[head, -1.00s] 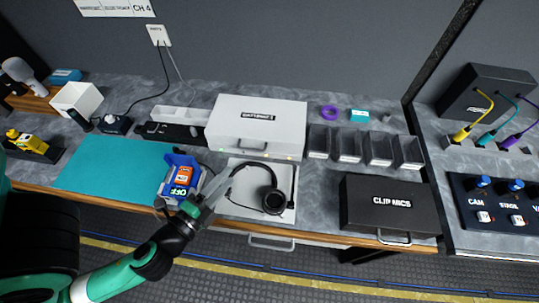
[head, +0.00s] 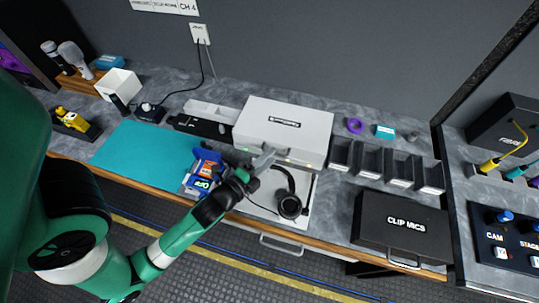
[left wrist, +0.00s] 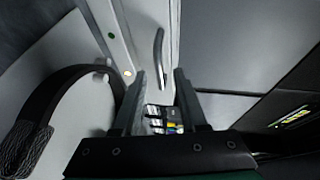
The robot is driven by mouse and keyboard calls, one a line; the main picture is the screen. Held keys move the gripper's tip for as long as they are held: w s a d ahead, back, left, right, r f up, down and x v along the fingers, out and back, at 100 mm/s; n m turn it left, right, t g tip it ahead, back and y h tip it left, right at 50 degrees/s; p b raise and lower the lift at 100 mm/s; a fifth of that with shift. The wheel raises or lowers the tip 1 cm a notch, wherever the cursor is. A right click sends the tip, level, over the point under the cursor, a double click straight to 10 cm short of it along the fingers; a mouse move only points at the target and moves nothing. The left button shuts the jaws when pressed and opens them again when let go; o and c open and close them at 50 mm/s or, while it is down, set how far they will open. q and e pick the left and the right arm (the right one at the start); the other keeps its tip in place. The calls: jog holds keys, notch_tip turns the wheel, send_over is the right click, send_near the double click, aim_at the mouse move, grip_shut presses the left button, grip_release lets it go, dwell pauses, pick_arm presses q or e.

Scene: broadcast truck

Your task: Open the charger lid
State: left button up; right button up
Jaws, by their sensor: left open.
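The charger (head: 283,128) is a white box at the back middle of the bench, its lid shut, with small lights on its front edge. In the left wrist view, its pale front (left wrist: 118,48) shows a green and an orange light, with a grey bar handle (left wrist: 159,57) beside them. My left gripper (head: 265,159) is at the charger's lower front left in the head view. In the left wrist view its fingers (left wrist: 159,88) are apart and empty, with the handle just beyond them; I cannot tell if they touch it. My right gripper is not in view.
A black headset (head: 290,203) lies on a white tray in front of the charger. A blue bin of batteries (head: 203,168) stands left of my gripper. Empty dark slots (head: 385,165) and a black CLIP MICS case (head: 402,225) are to the right. The teal mat (head: 145,155) is clear.

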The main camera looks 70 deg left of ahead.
pick_arm(q)
jog(key=shift+w+a+f, duration=0.1)
jog(key=shift+w+a, duration=0.05)
jog(key=shift+w, duration=0.1)
grip_shut()
dwell(1.4)
